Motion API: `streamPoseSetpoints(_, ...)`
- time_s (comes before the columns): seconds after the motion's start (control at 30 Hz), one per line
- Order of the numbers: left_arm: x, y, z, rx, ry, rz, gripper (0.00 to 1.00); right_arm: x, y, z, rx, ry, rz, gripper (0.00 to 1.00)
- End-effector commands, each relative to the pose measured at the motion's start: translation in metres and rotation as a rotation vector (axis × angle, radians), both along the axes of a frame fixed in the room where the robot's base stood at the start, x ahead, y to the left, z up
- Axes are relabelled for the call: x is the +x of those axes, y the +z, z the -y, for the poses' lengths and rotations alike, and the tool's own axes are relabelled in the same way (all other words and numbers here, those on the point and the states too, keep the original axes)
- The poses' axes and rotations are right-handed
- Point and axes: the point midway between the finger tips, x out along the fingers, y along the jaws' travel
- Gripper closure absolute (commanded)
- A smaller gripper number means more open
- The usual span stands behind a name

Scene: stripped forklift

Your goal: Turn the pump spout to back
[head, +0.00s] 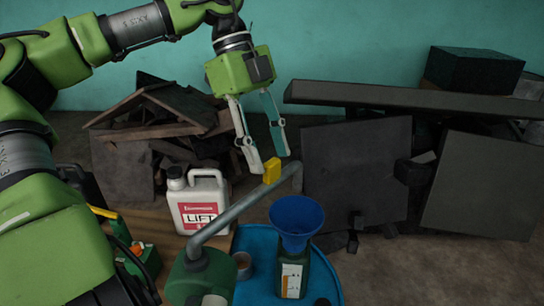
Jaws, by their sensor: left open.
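The pump spout (242,207) is a long grey pipe that rises from a green pump body (200,275) at the bottom of the head view. It slants up to the right and bends down at its far end. A yellow piece (271,171) shows at the pipe near that bend. My left gripper (269,163) comes down from above with its two fingers apart, just above the yellow piece. I cannot tell whether a finger touches it. My right gripper is not in view.
A blue funnel (296,217) stands in a green bottle (292,275) on a blue round top (330,280), right of the spout. A white "LIFT" jug (198,205) stands left of it. Dark panels (357,172) and a scrap pile (125,165) lie behind.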

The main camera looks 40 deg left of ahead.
Motion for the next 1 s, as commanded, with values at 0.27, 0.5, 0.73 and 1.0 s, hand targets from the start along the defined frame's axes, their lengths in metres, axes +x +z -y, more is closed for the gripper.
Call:
streamPoseSetpoints(0.27,0.001,-0.024,0.01,0.0,0.001,-0.001,0.59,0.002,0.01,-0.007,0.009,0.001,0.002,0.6)
streamPoseSetpoints(0.5,0.001,-0.027,0.011,0.0,0.001,0.001,0.59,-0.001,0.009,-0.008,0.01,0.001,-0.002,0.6)
streamPoseSetpoints(0.73,0.001,-0.027,0.011,0.0,0.001,0.001,1.0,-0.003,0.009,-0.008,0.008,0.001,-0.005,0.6)
streamPoseSetpoints(1.0,0.001,-0.027,0.008,0.0,0.018,0.003,1.0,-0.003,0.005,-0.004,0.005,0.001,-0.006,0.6)
